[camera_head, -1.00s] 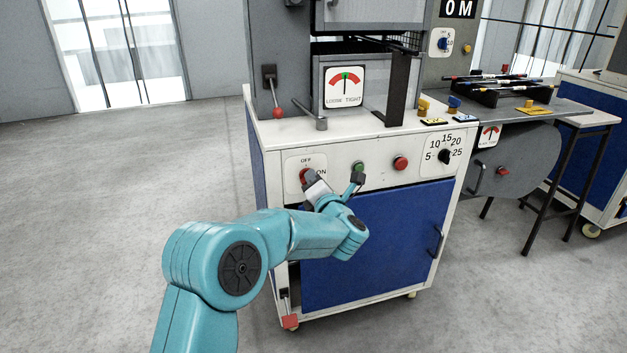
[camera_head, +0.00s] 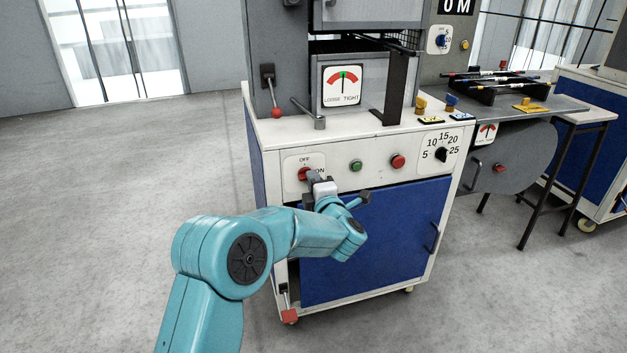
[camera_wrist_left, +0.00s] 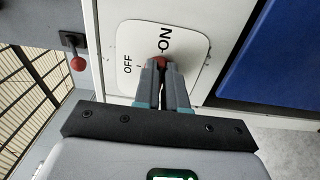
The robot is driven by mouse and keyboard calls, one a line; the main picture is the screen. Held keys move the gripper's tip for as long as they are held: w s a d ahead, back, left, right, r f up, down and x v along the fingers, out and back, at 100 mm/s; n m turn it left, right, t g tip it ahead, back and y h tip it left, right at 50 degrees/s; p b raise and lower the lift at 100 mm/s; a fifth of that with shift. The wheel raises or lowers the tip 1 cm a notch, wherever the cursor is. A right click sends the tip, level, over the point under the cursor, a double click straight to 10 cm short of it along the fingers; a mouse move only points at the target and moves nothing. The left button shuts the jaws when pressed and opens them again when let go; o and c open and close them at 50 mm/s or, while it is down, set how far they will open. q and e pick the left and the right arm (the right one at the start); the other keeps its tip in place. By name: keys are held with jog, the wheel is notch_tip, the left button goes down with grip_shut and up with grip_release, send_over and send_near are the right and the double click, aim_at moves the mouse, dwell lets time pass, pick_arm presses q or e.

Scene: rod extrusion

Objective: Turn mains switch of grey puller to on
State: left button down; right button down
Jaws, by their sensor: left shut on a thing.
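The grey puller (camera_head: 335,230) is a pale cabinet with a blue door, in the middle of the head view. Its mains switch is a red knob (camera_head: 304,174) on a white plate marked OFF and ON, at the panel's left. My left gripper (camera_head: 314,182) is at the knob from the right and below. In the left wrist view its two fingers are shut on the red knob (camera_wrist_left: 161,63). The red tip shows close to the ON label, with OFF off to the left. The fingers hide most of the knob. My right gripper is not in view.
A green button (camera_head: 356,166), a red button (camera_head: 398,161) and a numbered dial (camera_head: 441,155) sit right of the switch. A red-tipped lever (camera_head: 277,112) stands on the cabinet top. Open floor (camera_head: 120,190) lies to the left.

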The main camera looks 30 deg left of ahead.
pick_arm(q)
jog(key=shift+f, duration=0.1)
dwell(0.3)
jog(key=c, duration=1.2)
grip_release()
jog(key=shift+d, duration=0.1)
jog(key=p+v, duration=0.2)
jog(key=v, duration=1.4)
jog(key=shift+s, duration=0.15)
